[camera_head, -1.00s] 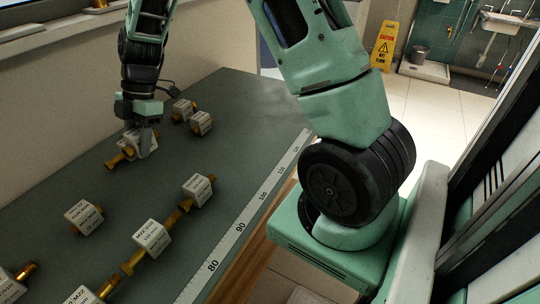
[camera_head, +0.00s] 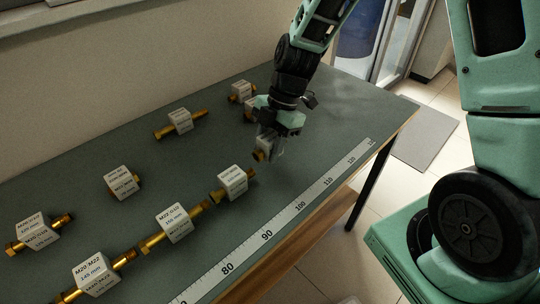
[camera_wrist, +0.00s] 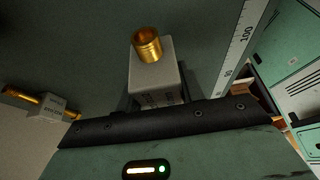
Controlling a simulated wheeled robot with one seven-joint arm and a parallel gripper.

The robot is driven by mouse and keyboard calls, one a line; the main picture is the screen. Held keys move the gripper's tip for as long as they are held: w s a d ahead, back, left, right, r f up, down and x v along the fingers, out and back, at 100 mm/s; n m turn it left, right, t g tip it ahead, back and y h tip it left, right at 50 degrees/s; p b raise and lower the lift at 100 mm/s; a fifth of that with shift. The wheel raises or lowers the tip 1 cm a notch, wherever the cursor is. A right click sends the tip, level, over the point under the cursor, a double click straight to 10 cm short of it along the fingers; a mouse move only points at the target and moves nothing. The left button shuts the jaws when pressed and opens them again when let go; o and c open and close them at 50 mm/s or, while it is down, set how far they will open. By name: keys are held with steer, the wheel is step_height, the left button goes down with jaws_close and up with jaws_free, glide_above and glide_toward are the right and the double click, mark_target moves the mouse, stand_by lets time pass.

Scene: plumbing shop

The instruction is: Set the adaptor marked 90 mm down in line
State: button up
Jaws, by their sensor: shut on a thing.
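My gripper (camera_head: 268,148) is shut on a white-blocked brass adaptor (camera_head: 261,154), low over the bench at the far end of the line of adaptors. In the wrist view the held adaptor (camera_wrist: 160,80) shows a pale block and a threaded brass end; its marking is not readable. The line has a nearest block marked 140 mm (camera_head: 97,275), a middle block (camera_head: 175,222) and a last block (camera_head: 232,181). The held adaptor's brass end is close to the last one's brass end. I cannot tell whether they touch or whether it rests on the bench.
A printed ruler strip (camera_head: 267,234) runs along the bench's front edge. Behind the line lie loose adaptors: one at left (camera_head: 37,230), one mid-bench (camera_head: 122,182), one farther back (camera_head: 180,122), and two near the back (camera_head: 242,90). The bench beyond my gripper, toward the far right, is clear.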

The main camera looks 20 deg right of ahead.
mark_target(268, 157)
steer(key=shift+f, duration=1.9)
steer(key=shift+f, duration=0.2)
steer(key=o, duration=1)
steer(key=shift+o, duration=0.2)
steer(key=shift+r, duration=0.1)
